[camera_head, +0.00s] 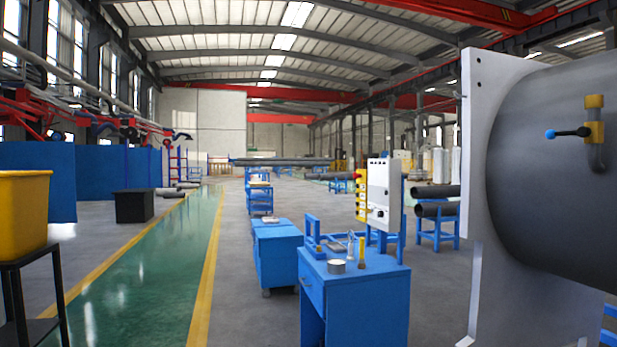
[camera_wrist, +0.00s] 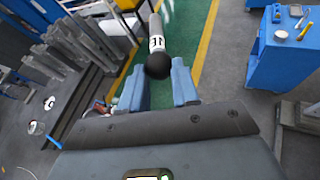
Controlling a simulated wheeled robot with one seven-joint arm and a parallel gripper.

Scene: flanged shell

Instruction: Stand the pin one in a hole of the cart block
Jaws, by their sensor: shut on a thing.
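In the wrist view, my gripper (camera_wrist: 159,85) has its two blue fingers on either side of a pin (camera_wrist: 156,28). The pin has a grey shaft, a white band with dark marks, and a black rounded end (camera_wrist: 158,65) between the fingers. It points away from me over the floor. The exact contact with the fingers is hard to see. My gripper is not in the camera_head view. I cannot make out for certain the cart block or its holes in either view.
A blue bench (camera_head: 355,292) carries small items, with a blue cart (camera_head: 282,250) behind it. A large dark shell (camera_head: 560,160) with a pale flange (camera_head: 478,200) stands at right. In the wrist view, grey bars (camera_wrist: 75,50) crowd the left. The green walkway (camera_head: 150,260) is clear.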

